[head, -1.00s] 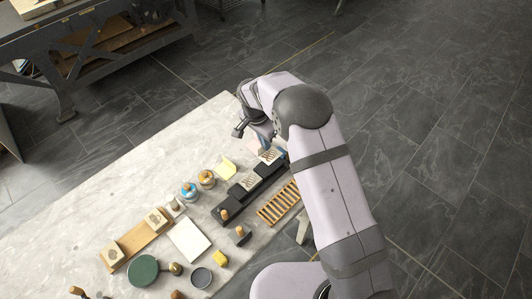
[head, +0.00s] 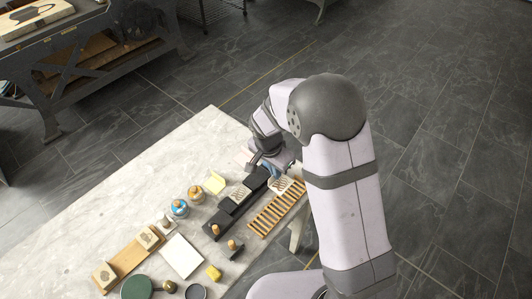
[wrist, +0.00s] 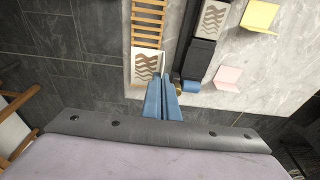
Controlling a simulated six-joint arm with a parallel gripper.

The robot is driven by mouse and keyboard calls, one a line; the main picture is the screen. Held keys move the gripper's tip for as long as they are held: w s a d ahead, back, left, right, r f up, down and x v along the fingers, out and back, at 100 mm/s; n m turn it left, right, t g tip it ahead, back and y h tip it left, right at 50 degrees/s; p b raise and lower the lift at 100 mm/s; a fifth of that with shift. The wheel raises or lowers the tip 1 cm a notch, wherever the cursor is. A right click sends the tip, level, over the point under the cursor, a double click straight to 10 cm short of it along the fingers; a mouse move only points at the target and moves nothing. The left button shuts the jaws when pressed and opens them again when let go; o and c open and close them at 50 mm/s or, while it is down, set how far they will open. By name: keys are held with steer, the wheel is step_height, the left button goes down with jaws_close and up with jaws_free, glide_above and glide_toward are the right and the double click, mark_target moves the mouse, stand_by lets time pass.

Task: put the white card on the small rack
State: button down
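The white card (head: 279,185) with a dark wavy print is at the far end of the small slatted wooden rack (head: 268,217). In the wrist view the card (wrist: 146,64) overlaps the near end of the rack (wrist: 148,22); whether it rests on the slats or hangs just above them I cannot tell. My gripper (wrist: 162,78) has its blue fingers close together at the card's near right corner, apparently pinching it.
A long black block (head: 216,225) beside the rack carries another printed card (head: 239,193). A yellow pad (head: 215,182), a pink card (wrist: 228,78), jars (head: 180,208) and a white pad (head: 182,256) stand on the pale table. The far left tabletop is clear.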

mark_target(274, 186)
steer(key=s+f, duration=0.2)
steer(key=f, duration=0.1)
steer(key=shift+s+d, duration=0.1)
steer(key=shift+s, duration=0.3)
steer(key=shift+w+a, duration=0.2)
steer(key=shift+w, duration=0.15)
steer(key=shift+f, duration=0.1)
steer(key=shift+f+b, duration=1.3)
steer(key=shift+f, duration=0.65)
steer(key=shift+f+b, duration=1.2)
steer(key=shift+b, duration=0.05)
steer(key=shift+f+b, duration=0.2)
steer(key=shift+b, duration=0.9)
stand_by(0.4)
steer(key=c, duration=2.5)
jaws_free()
